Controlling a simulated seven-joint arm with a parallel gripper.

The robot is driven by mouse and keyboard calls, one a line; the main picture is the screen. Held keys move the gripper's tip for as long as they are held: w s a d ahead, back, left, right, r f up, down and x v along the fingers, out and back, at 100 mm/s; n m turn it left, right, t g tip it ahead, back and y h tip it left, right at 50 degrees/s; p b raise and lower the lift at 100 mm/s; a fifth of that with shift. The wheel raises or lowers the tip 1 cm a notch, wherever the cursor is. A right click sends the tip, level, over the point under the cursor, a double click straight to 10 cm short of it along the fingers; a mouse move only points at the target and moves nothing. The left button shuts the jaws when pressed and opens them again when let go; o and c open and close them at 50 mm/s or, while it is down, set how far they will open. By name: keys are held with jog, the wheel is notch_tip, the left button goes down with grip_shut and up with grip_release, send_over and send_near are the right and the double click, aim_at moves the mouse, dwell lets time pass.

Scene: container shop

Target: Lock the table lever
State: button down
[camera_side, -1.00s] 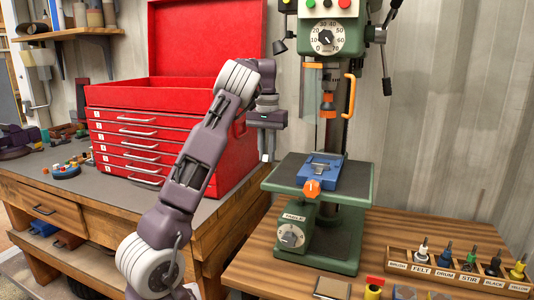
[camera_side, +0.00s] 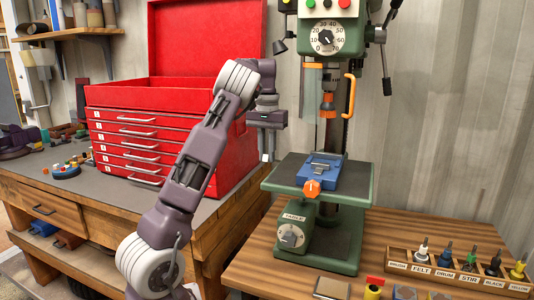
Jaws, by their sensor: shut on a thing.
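The green drill press has a table (camera_side: 350,194) with an orange knob (camera_side: 312,188) at its front edge. Below it, a green box carries a TABLE label and a pale round dial (camera_side: 291,236). I cannot tell which of these is the table lever, or whether it is locked. My gripper (camera_side: 266,155) points down left of the press table, in front of the red chest's right side and apart from the knob and dial. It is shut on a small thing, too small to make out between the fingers.
A blue vise (camera_side: 319,171) sits on the press table below the drill chuck (camera_side: 327,104). The red tool chest (camera_side: 165,95) stands open on the left bench. A labelled wooden rack (camera_side: 455,271) of several small tools stands at right. Bare wood shows right of the press.

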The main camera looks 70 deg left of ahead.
dwell(0.4)
jog(key=shift+s+d+f+t+y, duration=0.2)
jog(key=shift+s+f+t+y, duration=0.1)
jog(key=shift+f, duration=0.3)
jog(key=shift+s+d+f+t+y, duration=0.2)
jog(key=shift+f+t+y, duration=0.1)
jog(key=shift+f, duration=0.3)
jog(key=c, duration=1.4)
grip_release()
jog(key=shift+o, duration=0.2)
jog(key=shift+w, duration=0.15)
